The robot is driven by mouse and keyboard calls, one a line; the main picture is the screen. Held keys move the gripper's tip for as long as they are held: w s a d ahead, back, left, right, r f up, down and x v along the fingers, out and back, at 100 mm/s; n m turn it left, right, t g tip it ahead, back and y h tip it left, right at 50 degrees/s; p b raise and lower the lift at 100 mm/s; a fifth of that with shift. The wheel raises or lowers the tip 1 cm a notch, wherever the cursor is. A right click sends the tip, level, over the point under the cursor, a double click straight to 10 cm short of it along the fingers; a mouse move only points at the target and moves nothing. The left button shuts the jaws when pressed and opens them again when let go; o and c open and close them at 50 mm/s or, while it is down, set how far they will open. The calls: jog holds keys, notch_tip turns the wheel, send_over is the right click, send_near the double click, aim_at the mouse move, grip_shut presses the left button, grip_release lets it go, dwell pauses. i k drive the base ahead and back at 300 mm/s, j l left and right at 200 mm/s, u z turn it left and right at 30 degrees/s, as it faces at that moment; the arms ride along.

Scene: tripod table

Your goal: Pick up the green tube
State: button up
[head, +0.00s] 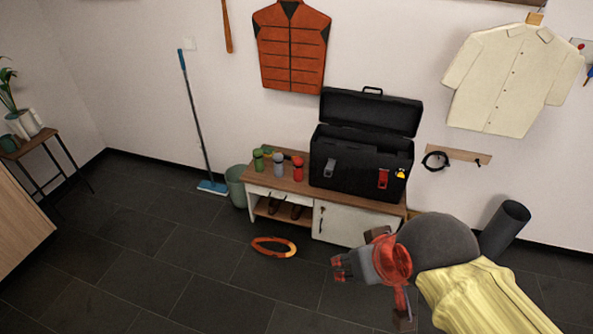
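The green tube (258,161) stands upright at the left end of the low wooden bench (250,188), against the wall side of the room. A grey tube (279,164) and a red tube (298,169) stand to its right. My gripper (339,267) is in the lower right of the head view, pointing left, over the floor in front of the bench. It is well apart from the green tube. Its red-tipped fingers are small here, so I cannot tell whether they are apart or closed. I see nothing held in them.
A big black toolbox (345,175) with its lid up stands on the bench, right of the tubes. A green bin (236,186) and a blue mop (212,188) stand left of the bench.

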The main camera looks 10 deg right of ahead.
aim_at(258, 153)
jog(key=i+j+z, duration=0.15)
jog(key=z, duration=0.25)
jog(key=i+j+z, duration=0.2)
jog(key=z, duration=0.2)
jog(key=i+j+z, duration=0.2)
jog(key=z, duration=0.2)
jog(key=i+j+z, duration=0.1)
jog(key=j+z, duration=0.3)
jog(key=i+j, duration=0.15)
jog(key=j, duration=0.4)
jog(key=i+j+z, duration=0.15)
jog(key=j, duration=0.4)
jog(key=i+j, duration=0.1)
jog(key=j, duration=0.45)
jog(key=i+j+z, duration=0.15)
jog(key=j, duration=0.95)
jog(key=i+z, duration=0.05)
